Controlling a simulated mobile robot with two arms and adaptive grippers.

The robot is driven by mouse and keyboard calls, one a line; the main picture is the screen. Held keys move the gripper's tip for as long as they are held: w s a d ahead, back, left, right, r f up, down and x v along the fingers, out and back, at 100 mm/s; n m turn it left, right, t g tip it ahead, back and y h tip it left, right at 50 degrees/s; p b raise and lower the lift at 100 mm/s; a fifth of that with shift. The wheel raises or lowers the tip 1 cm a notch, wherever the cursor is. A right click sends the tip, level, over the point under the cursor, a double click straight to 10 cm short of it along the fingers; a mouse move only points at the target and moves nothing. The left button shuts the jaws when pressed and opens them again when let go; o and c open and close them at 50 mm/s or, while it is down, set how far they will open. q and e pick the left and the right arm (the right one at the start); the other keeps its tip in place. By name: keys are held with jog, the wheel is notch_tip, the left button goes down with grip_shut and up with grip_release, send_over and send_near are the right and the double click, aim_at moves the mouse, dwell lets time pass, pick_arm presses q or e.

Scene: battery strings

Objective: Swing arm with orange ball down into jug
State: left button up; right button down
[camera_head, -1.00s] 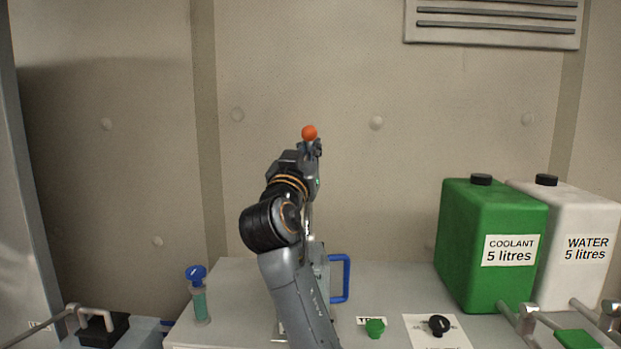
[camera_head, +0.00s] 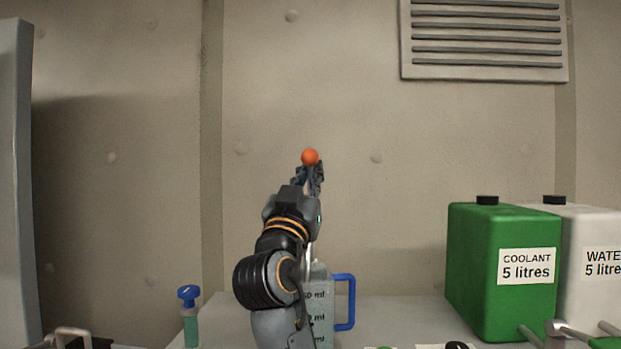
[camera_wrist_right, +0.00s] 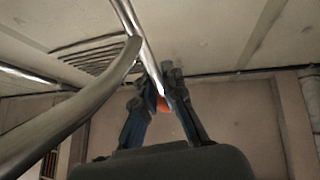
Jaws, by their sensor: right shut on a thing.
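The orange ball (camera_head: 310,157) is up in front of the wall, above the jug and apart from it. My right gripper (camera_head: 311,172) is right at the ball, shut on the ball's arm. In the right wrist view a shiny metal rod (camera_wrist_right: 146,55) runs down between the fingertips (camera_wrist_right: 160,78), and the ball (camera_wrist_right: 162,104) shows partly behind them. The jug (camera_head: 319,318) is pale and see-through, with ml marks and a blue handle (camera_head: 345,302). It stands on the worktop behind my right arm, which hides its left part. My left gripper is out of view.
A green coolant container (camera_head: 490,300) and a white water container (camera_head: 590,230) stand at the right. A blue-topped bottle (camera_head: 190,316) stands to the left of the jug. A thick curved metal bar (camera_wrist_right: 75,115) crosses the left of the wrist view. The worktop (camera_head: 400,309) is clear between jug and coolant.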

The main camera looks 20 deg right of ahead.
jog(key=shift+f, duration=0.1)
jog(key=c, duration=1.4)
grip_release()
notch_tip(320, 180, up, 10)
jog(key=shift+r, duration=0.1)
